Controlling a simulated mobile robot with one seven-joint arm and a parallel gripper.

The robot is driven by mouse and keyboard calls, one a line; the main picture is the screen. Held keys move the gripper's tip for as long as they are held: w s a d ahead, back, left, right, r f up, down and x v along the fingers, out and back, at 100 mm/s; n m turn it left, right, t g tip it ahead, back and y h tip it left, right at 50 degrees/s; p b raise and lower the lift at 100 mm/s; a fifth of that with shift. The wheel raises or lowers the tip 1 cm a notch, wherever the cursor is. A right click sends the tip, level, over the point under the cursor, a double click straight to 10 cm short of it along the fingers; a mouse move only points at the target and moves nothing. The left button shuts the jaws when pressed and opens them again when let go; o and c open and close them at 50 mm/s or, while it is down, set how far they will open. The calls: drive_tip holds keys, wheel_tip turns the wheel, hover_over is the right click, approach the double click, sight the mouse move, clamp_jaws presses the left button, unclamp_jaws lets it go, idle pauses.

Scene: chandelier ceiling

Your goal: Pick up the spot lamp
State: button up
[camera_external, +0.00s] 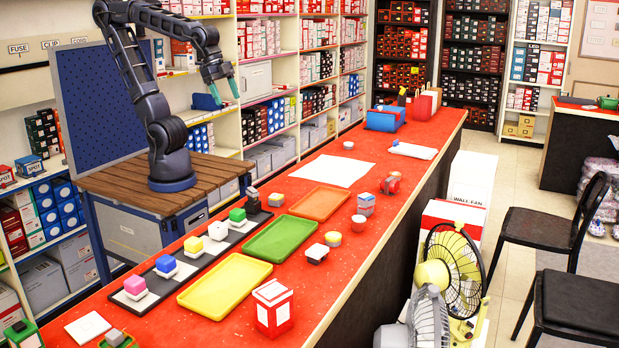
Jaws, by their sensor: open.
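My gripper (224,91) is open and empty, its two teal fingertips apart and pointing down. It hangs high in the air, above the level of the counter. No object is plainly recognisable as the spot lamp.
A black strip (195,265) carries several coloured blocks beside yellow (225,287), green (280,239) and orange (319,204) trays. A red-and-white box (273,308) stands near the front. A blue pegboard (100,105) and stocked shelves stand behind my arm. Yellow and grey fans stand on the floor.

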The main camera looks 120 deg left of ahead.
drive_tip(key=w+f+m, duration=0.2)
drive_tip(key=w, duration=1)
drive_tip(key=m+h, duration=0.3)
drive_tip(key=m, duration=0.1)
hover_over(358, 218)
drive_tip(key=s+a, duration=0.3)
wheel_tip(358, 218, down, 26)
drive_tip(key=shift+g, duration=0.3)
drive_tip(key=x, duration=1)
drive_tip(key=shift+d+f, duration=0.2)
drive_tip(key=shift+d, duration=0.15)
drive_tip(key=c, duration=1.1)
